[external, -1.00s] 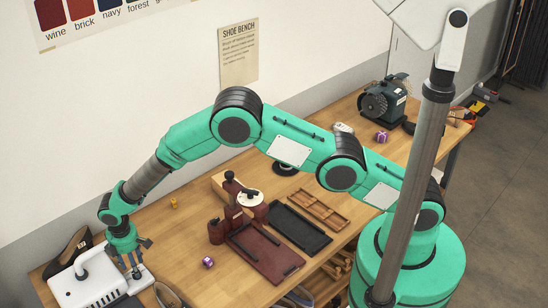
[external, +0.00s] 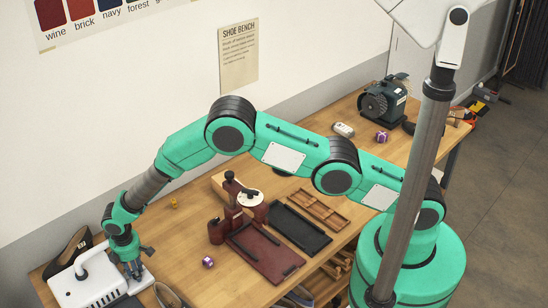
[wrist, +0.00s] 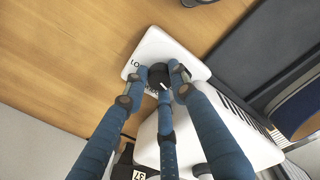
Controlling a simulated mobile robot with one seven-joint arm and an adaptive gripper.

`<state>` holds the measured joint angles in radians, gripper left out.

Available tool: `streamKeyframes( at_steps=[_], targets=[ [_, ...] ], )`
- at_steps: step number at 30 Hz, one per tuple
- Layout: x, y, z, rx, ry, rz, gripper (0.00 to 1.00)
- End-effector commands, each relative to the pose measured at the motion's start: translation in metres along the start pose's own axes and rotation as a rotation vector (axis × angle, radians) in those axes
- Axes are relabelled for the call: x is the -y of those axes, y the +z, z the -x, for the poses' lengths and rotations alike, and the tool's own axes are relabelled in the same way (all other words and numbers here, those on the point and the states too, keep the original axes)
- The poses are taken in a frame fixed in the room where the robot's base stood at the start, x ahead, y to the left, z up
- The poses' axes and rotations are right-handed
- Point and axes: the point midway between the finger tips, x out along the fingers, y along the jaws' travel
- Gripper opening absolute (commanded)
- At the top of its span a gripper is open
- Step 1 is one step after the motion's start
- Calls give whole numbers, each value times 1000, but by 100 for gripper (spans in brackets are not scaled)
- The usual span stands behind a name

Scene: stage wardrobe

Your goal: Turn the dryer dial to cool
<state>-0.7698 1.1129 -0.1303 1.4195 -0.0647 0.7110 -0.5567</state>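The white dryer (external: 86,291) stands at the near left end of the bench, with a curved white tube on top. Its flat control plate (wrist: 152,45) shows in the wrist view, with black lettering starting "LO" and the rest covered by a finger. The dark round dial (wrist: 158,73) sits on this plate, with a small pale mark on its lower right edge. My gripper (wrist: 161,76) has its three blue fingers closed in around the dial, the tips appearing to touch its sides. In the external view my gripper (external: 134,272) points down at the plate and hides the dial.
A dark shoe (external: 72,248) stands behind the dryer and another shoe (external: 168,296) lies to its right.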

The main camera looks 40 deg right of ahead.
Motion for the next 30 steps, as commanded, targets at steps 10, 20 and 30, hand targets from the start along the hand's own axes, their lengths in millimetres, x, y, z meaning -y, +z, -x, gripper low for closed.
streamKeyframes(
  at_steps=[10,20,30],
  targets=[
    [0,0,0,1,0,-14,0],
    [0,0,-2,8,-1,-145,0],
    [0,-1,-2,20,0,-422,0]
  ],
)
